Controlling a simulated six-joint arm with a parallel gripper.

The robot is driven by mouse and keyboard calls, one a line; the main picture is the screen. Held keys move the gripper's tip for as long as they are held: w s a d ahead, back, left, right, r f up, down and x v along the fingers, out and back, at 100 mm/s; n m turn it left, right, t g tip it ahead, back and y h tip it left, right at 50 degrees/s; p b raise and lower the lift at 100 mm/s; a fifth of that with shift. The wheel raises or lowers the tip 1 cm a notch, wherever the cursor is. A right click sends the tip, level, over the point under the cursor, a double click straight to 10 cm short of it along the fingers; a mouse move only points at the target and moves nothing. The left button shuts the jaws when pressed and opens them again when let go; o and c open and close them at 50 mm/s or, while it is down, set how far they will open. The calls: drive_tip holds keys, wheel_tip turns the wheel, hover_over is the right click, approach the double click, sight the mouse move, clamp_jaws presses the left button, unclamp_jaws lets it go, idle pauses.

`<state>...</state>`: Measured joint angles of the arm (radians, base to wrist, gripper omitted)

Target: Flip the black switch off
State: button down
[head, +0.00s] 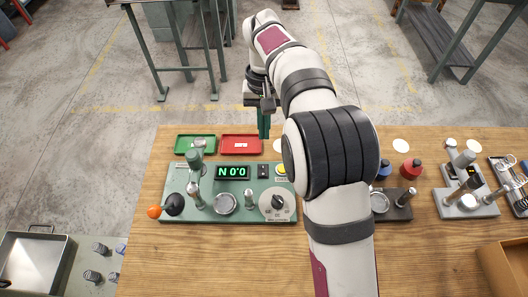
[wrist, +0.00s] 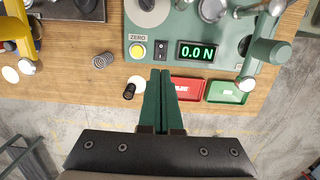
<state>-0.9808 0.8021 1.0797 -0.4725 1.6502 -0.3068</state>
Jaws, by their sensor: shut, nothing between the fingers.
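The small black switch (wrist: 161,50) sits on the green machine panel (wrist: 140,22), between the yellow ZERO button (wrist: 138,51) and the lit display (wrist: 199,51) reading 0.0 N. In the head view the switch (head: 262,170) is a small dark shape right of the display; its position is too small to tell. My gripper (wrist: 160,72) has its green fingers shut together and empty. In the wrist view the fingertips appear just below the switch. In the head view my gripper (head: 264,136) hangs behind the machine's far edge, apart from the switch.
Red (head: 241,144) and green (head: 195,143) trays lie behind the machine. A loose spring (wrist: 103,60) and a small black cylinder (wrist: 130,91) are near the panel on the wooden table (head: 220,260). A dial (head: 277,203) and posts stand on the machine. The near table is clear.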

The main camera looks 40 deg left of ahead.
sight(264, 169)
drive_tip(key=f, duration=0.9)
drive_tip(key=s+d+f, duration=0.1)
drive_tip(key=f, duration=0.4)
drive_tip(key=shift+s+d, duration=0.1)
drive_tip(key=shift+s+f, duration=0.1)
drive_tip(key=shift+f, duration=0.2)
drive_tip(key=shift+w+a+r, duration=0.1)
drive_tip(key=shift+w+a, duration=0.4)
drive_tip(key=shift+w, duration=0.1)
wheel_tip(264, 169, up, 14)
drive_tip(key=w+a, duration=0.1)
drive_tip(key=shift+w, duration=0.15)
idle(0.3)
